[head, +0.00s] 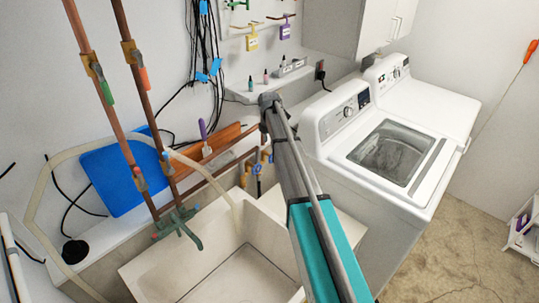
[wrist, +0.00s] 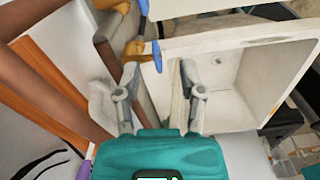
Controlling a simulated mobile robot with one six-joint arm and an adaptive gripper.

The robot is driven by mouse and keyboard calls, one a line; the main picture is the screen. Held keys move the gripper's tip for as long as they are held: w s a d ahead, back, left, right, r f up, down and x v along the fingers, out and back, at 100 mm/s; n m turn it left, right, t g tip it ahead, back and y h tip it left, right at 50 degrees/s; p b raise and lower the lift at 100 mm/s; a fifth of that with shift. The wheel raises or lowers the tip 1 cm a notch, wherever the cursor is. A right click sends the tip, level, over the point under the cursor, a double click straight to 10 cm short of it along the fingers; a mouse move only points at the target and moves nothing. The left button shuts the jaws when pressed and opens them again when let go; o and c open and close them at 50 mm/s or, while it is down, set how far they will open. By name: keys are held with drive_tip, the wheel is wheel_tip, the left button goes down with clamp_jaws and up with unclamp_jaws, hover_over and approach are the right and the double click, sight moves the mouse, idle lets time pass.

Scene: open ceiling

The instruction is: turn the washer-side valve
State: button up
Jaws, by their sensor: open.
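Two brass valves with blue handles sit on the wall pipes behind the sink. In the head view, one valve (head: 266,154) is nearer the washer and the other (head: 246,174) is farther left, partly beside my arm. In the wrist view, the upper valve (wrist: 122,6) is at the top edge, partly cut off; it appears to be the washer-side one. The lower valve (wrist: 134,52) is just beyond my fingers. My gripper (wrist: 160,78) is open, with empty space between the fingers, apart from both valves. In the head view, my arm hides the fingers.
The white utility sink (head: 190,277) lies below and in front of the valves. The washer (head: 327,164) stands to the right. Copper pipes (head: 87,58) rise at the left, and a blue panel (head: 112,180) leans there. A pale hose (head: 218,182) runs into the sink.

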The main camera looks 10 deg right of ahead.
sight(269, 159)
drive_tip(key=shift+w+d+r+n+p, duration=0.2)
drive_tip(key=shift+w+r+n, duration=0.2)
drive_tip(key=shift+w, duration=0.2)
drive_tip(key=shift+w+d+r+n+p, duration=0.1)
drive_tip(key=shift+w+r+n+p, duration=0.1)
drive_tip(key=shift+w+r+n, duration=0.3)
drive_tip(key=shift+w+f, duration=0.1)
drive_tip(key=shift+f, duration=0.25)
wheel_tip(269, 159, down, 13)
drive_tip(key=b, duration=1.3)
drive_tip(key=shift+f+b, duration=0.2)
drive_tip(key=shift+b, duration=0.2)
clamp_jaws()
